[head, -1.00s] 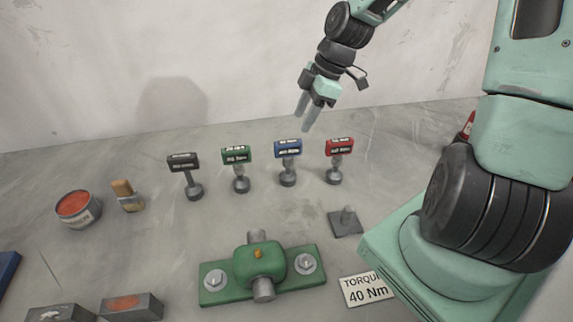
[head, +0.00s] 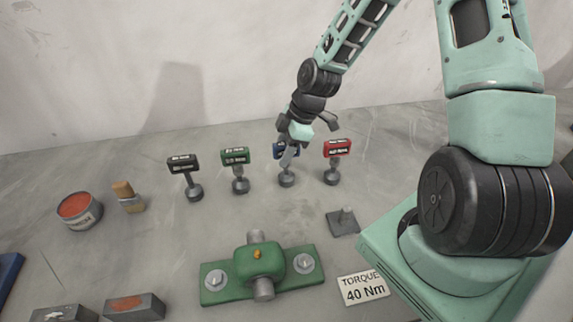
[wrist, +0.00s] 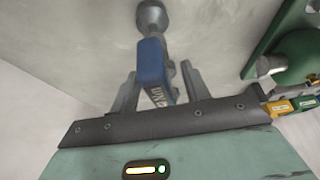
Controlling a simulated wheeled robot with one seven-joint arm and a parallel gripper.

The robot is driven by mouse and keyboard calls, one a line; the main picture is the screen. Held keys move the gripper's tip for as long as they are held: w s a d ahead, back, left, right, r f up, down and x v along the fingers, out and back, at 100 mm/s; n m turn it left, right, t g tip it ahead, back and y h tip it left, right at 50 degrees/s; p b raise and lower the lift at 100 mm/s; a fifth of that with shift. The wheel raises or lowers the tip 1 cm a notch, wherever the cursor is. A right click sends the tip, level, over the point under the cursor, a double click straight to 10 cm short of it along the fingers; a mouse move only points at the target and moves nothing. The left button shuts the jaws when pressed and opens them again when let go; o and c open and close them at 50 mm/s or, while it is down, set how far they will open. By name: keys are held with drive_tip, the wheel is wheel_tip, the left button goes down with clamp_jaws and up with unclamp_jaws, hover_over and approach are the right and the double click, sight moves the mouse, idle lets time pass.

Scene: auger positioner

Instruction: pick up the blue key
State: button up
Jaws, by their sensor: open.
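The blue key (head: 287,181) stands upright on its round grey base in the row of keys, between the green and the red key. Its blue head is partly hidden behind my gripper in the head view. My gripper (head: 286,158) is at the height of the blue head. In the wrist view the blue key (wrist: 151,62) lies between the two open fingers of my gripper (wrist: 158,85), with its base beyond them. The fingers stand on either side of the head; I cannot tell whether either touches it.
A black key (head: 184,164), a green key (head: 236,157) and a red key (head: 338,149) stand close beside it. In front are a green housing (head: 222,285), a grey block with a peg (head: 343,222) and a torque sign (head: 363,288).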

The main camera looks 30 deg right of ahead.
clamp_jaws()
